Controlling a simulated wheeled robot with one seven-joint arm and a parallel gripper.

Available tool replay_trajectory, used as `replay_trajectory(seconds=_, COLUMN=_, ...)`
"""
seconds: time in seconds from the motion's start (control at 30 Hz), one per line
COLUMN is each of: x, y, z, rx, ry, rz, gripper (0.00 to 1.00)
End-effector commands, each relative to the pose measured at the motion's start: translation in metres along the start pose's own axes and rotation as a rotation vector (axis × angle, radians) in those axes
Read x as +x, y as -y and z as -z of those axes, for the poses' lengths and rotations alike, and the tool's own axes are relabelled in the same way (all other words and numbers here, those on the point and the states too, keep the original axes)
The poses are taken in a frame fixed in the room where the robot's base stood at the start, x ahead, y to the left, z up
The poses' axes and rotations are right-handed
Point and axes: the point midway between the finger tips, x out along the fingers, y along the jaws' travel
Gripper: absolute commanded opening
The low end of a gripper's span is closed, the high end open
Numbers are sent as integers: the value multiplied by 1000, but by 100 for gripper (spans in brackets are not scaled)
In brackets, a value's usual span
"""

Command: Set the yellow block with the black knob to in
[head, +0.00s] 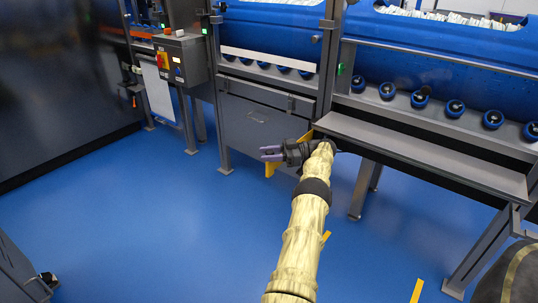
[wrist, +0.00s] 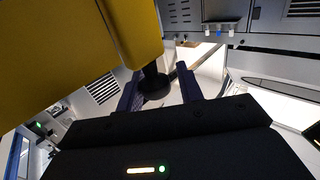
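The yellow block (wrist: 60,55) is large and close at the upper left of the wrist view. Its black knob (wrist: 155,84) sticks out below its lower right corner. My gripper (wrist: 159,72) is open, with one dark blue finger on each side of the knob. A gap shows between the knob and the right finger; whether the left finger touches it I cannot tell. In the head view my gripper (head: 267,153) points left in front of the grey cabinet. Yellow parts of the block (head: 270,170) show around it, and the rest is hidden behind my wrist.
A grey cabinet door (head: 255,120) stands behind my gripper. A grey shelf (head: 430,155) on legs runs to the right, below blue tubs (head: 440,50) and their blue rollers. A control box (head: 182,60) is at the upper left. The blue floor (head: 150,210) is clear at left.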

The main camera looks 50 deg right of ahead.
Motion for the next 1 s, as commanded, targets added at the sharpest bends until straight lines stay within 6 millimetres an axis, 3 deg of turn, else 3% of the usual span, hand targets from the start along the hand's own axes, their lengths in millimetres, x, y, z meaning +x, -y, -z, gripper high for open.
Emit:
replay_trajectory(seconds=0.27, x=-1, y=0, z=10, rx=-1, ry=0, rz=0, gripper=35)
replay_trajectory(seconds=0.7, x=-2, y=0, z=86, rx=-2, ry=1, rz=-2, gripper=35)
replay_trajectory(seconds=1.0, x=-2, y=0, z=100, rx=1, ry=0, rz=-2, gripper=35)
